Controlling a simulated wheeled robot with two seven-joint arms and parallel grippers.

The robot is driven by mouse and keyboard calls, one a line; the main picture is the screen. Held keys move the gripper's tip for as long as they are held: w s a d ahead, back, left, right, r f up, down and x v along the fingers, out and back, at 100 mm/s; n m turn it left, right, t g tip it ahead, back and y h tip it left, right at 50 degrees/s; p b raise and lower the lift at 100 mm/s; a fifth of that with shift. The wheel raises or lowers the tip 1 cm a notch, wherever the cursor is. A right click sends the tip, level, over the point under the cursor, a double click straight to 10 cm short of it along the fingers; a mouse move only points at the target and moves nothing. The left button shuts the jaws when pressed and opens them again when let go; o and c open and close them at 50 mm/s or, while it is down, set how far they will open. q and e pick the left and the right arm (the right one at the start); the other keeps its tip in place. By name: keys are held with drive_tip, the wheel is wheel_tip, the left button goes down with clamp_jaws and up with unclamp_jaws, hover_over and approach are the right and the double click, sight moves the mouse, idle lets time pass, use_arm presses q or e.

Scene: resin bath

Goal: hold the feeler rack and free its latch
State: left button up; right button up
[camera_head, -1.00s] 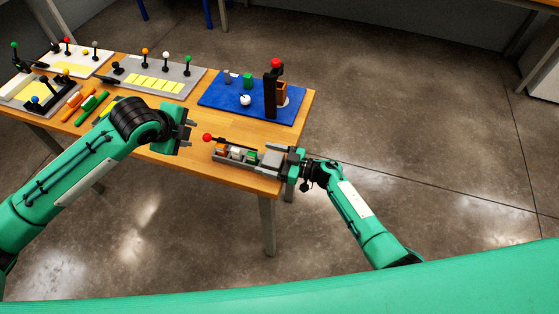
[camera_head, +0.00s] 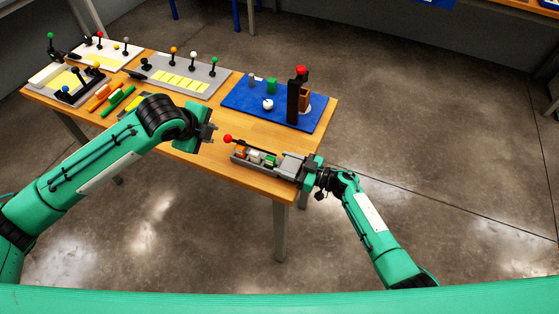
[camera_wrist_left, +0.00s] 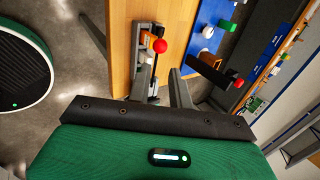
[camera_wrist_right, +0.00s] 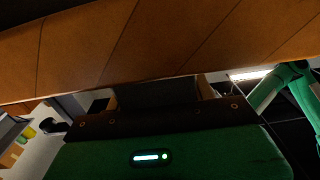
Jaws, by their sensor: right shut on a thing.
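The feeler rack (camera_head: 240,160) is a narrow grey tray near the table's front right corner. It holds an orange, a white and a green block, with a plain grey part at its right end. A lever with a red ball (camera_head: 227,139) rises at its left end; the ball also shows in the left wrist view (camera_wrist_left: 160,46). My right gripper (camera_head: 304,168) is shut on the rack's right end; its wrist view shows a dark piece between the fingers. My left gripper (camera_head: 212,132) is open and empty, close left of the red ball, apart from it.
A blue board (camera_head: 240,97) with a dark post and red knob (camera_head: 301,71) stands behind the rack. Grey (camera_head: 205,90) and white boards with ball-topped levers fill the back left. Orange and green sticks (camera_head: 118,102) lie beyond my left arm.

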use_arm(q)
clamp_jaws()
drive_tip(key=a+f+m+t+h, duration=0.1)
drive_tip(key=a+f+m+h, duration=0.4)
drive_tip(key=m, duration=1.1)
drive_tip(key=a+f+m+t+h, duration=0.1)
drive_tip(key=a+f+m+h, duration=0.5)
drive_tip(key=m, duration=1)
drive_tip(key=shift+a+m+h, duration=0.3)
drive_tip(key=shift+a+m, duration=0.1)
drive_tip(key=shift+a, duration=1.05)
